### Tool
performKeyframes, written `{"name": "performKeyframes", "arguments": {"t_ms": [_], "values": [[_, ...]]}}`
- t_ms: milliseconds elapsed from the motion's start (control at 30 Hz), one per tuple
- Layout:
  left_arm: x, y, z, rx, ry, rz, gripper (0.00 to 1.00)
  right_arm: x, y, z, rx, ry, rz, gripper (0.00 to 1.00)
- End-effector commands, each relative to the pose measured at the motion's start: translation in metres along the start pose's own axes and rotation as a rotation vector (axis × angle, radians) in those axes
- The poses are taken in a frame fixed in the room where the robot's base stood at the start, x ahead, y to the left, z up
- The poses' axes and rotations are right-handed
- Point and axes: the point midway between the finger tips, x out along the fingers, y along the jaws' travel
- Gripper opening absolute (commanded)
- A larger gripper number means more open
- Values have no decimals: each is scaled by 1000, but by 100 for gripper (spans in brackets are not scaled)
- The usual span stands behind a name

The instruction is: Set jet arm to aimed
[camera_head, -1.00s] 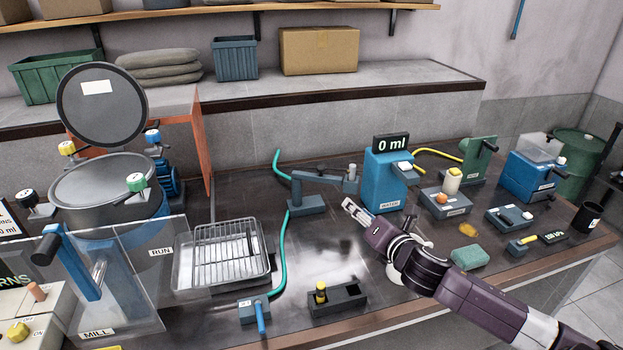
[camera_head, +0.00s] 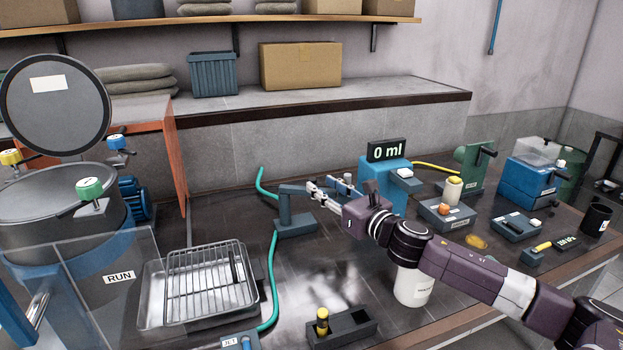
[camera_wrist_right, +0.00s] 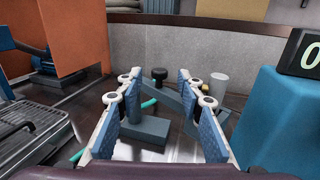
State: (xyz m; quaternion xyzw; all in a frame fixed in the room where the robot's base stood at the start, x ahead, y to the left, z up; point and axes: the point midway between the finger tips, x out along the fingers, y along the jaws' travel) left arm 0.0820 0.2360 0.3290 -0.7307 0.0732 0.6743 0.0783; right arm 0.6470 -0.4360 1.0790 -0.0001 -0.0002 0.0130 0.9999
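The jet arm (camera_head: 296,224) is a blue-grey swivel arm on a block base, standing on the dark bench left of the blue water unit (camera_head: 376,176). In the right wrist view the base (camera_wrist_right: 150,130) and slanting bar show ahead, between and beyond the fingers. My right gripper (camera_head: 318,196) is at the height of the bar and overlaps part of it in the head view. In the right wrist view the gripper (camera_wrist_right: 158,88) is open, with blue pads apart and nothing visibly held. Whether a finger touches the bar, I cannot tell. My left gripper is not in view.
A wire rack in a metal tray (camera_head: 148,300) lies left of the jet arm. A green hose (camera_head: 271,285) runs along the bench. A black holder (camera_head: 362,330) with a yellow-capped vial and a white jar (camera_head: 411,288) stand near the front. The water unit stands close on the right.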

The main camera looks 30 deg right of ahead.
Motion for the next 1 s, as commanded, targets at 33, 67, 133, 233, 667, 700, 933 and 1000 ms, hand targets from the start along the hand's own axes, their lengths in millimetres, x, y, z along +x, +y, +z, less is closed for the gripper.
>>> {"name": "performKeyframes", "arguments": {"t_ms": [33,67,133,233,667,700,933,1000], "values": [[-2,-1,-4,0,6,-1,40,5,0,3,1,-3,0,35],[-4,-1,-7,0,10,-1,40,8,0,4,1,-4,-1,35],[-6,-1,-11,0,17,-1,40,14,-1,3,3,-3,-3,35],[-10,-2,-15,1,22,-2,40,24,0,3,4,-2,-2,35],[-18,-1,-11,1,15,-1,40,54,0,0,2,0,0,35],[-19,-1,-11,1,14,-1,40,55,1,0,1,1,0,35],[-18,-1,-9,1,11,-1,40,56,0,-1,0,1,0,35],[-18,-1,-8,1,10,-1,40,56,0,-1,0,1,0,32]]}}
